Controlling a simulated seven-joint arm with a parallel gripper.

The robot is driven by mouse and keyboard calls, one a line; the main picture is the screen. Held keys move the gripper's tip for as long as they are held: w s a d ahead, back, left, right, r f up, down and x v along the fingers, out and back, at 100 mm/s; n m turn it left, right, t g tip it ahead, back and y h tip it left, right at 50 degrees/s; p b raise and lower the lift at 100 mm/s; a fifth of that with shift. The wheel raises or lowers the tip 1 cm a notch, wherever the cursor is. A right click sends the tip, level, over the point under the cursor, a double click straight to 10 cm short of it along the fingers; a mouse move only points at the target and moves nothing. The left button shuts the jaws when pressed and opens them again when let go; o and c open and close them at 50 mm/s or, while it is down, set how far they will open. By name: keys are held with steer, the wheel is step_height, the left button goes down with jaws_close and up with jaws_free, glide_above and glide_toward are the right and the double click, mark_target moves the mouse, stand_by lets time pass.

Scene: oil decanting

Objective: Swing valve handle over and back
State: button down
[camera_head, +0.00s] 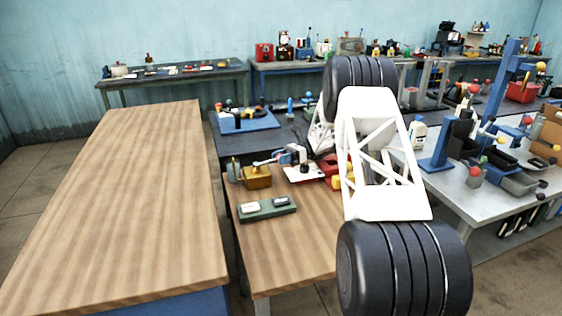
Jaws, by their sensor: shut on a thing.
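A small brass-coloured box (257,179) stands on the wooden bench, left of my arm. A short lever with blue on it, which looks like the valve handle (262,162), lies just above the box top. My gripper (283,157) shows small and dark at the end of my forearm, just right of the box. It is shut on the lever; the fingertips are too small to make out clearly. A white plate (303,174) with dark spots lies below my gripper. My arm hides part of the bench to the right.
A green tray (266,208) with two small pale and grey items lies in front of the box. A grey cylinder (233,169) stands left of it. Red (331,166) and yellow (341,184) parts sit beside my arm. The large wooden table (130,210) at left is bare.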

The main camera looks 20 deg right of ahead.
steer(key=shift+w, duration=0.75)
steer(key=c, duration=0.6)
jaws_free()
steer(key=shift+d, duration=0.1)
steer(key=shift+c, duration=0.2)
steer(key=shift+d, duration=0.1)
steer(key=shift+v, duration=3.8)
